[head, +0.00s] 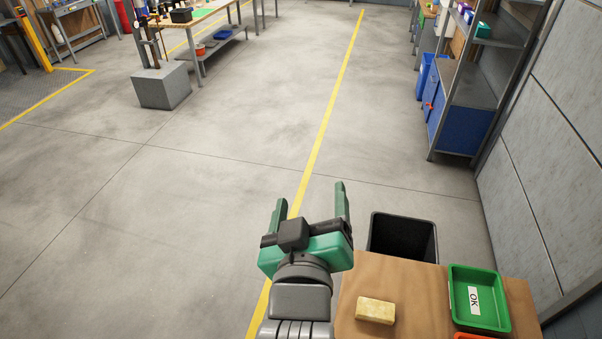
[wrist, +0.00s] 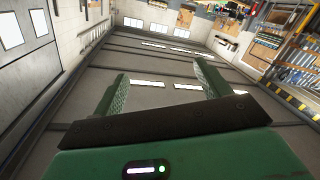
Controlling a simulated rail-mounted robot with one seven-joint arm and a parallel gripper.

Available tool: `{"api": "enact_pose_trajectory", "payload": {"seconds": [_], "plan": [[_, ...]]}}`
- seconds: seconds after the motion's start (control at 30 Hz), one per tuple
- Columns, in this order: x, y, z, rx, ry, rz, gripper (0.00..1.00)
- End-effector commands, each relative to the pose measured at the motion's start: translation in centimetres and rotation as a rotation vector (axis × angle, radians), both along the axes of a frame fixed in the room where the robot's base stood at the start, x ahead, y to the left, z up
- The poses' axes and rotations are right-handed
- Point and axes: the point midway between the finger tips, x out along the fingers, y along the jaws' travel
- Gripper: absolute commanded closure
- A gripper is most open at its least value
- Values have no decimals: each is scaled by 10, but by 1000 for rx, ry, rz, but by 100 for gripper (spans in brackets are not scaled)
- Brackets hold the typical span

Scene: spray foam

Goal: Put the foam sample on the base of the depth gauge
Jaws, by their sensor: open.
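The foam sample (head: 376,310) is a pale yellow block lying on the brown table (head: 415,285) at the bottom right of the head view. My gripper (head: 311,203) is open and empty, raised over the floor left of the table, with its fingers pointing away from the table. In the wrist view my gripper (wrist: 160,82) shows two green fingers spread apart with nothing between them. That view looks out at the walls and ceiling. I cannot make out a depth gauge in either view.
A green tray (head: 505,300) marked OK stands on the table right of the foam, with an orange edge partly visible below it. A black bin (head: 402,237) stands behind the table. A metal shelf (head: 470,85) lines the right wall. The middle floor is clear.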

Motion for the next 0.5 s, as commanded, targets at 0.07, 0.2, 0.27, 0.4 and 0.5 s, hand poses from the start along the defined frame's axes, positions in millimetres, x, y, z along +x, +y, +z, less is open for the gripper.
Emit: {"api": "enact_pose_trajectory", "payload": {"seconds": [0.07,0.2,0.27,0.4,0.5], "plan": [[-27,5,84,128,-227,39,24],[-84,11,182,311,-523,133,24],[-103,12,206,359,-600,166,24],[-124,13,228,408,-676,204,24],[-125,13,229,412,-679,205,24]]}}
